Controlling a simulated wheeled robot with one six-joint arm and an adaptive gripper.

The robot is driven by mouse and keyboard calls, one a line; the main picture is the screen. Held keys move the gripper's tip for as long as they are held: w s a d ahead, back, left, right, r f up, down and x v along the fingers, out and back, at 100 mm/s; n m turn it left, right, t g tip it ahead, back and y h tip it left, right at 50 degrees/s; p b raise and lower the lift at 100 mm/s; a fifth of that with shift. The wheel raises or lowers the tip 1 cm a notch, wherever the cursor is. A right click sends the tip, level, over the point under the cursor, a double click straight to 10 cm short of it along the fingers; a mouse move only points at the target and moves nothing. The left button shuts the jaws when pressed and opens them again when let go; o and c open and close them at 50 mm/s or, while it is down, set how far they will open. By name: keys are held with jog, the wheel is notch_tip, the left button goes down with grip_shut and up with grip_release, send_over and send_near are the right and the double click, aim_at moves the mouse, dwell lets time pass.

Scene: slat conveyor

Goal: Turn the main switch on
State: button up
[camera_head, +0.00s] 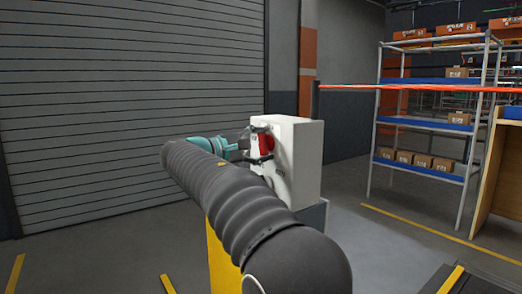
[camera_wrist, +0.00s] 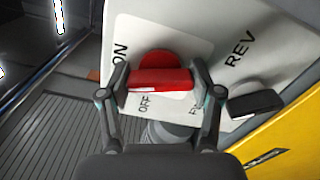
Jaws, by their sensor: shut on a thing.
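The main switch is a red rotary knob with a raised bar grip (camera_wrist: 160,80) on a white panel (camera_wrist: 190,30). An ON label shows to its left and an OFF label just below it in the wrist view. I cannot tell which label the knob points to. My gripper (camera_wrist: 161,76) is shut on the red knob, one finger at each end of the bar. In the head view the red knob (camera_head: 266,144) shows on the side of the white control box (camera_head: 302,155), with my gripper (camera_head: 258,141) at it, partly hidden by my arm.
A black selector (camera_wrist: 255,103) with a REV label sits right of the red knob, close to my right finger. A yellow surface (camera_wrist: 285,140) lies beside the panel. A shelf rack (camera_head: 430,125) with boxes stands at the right. Open floor (camera_head: 110,235) lies left of the box.

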jog(key=shift+f+m+b, duration=0.1)
jog(key=shift+m+b, duration=0.75)
jog(key=shift+m, duration=1.05)
jog(key=o, duration=1.2)
jog(key=shift+d, duration=0.1)
jog(key=shift+c, duration=0.2)
jog(key=v, duration=1.2)
